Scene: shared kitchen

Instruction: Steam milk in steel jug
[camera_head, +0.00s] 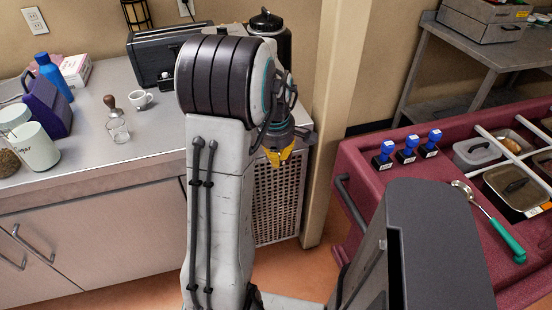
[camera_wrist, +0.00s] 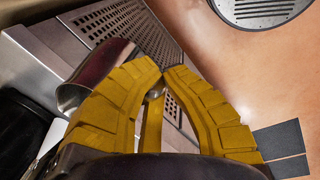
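The steel jug (camera_wrist: 88,78) shows in the wrist view as a shiny, tilted metal vessel, partly hidden behind the left yellow finger. My gripper (camera_wrist: 166,70) has its yellow fingers drawn together at the tips. A small metal piece between them looks like part of the jug's handle, though the grip itself is mostly covered. In the head view my gripper (camera_head: 285,155) points down in front of the perforated panel, and the jug is hidden there behind my arm. I cannot make out milk or a steam wand.
The counter (camera_head: 150,125) at left holds a white cup (camera_head: 140,99), a glass (camera_head: 118,130), a tamper (camera_head: 110,102) and canisters (camera_head: 36,147). A dark toaster-like appliance (camera_head: 155,62) stands behind. A red cart (camera_head: 375,195) with stamps and a green-handled scoop (camera_head: 500,232) is at right.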

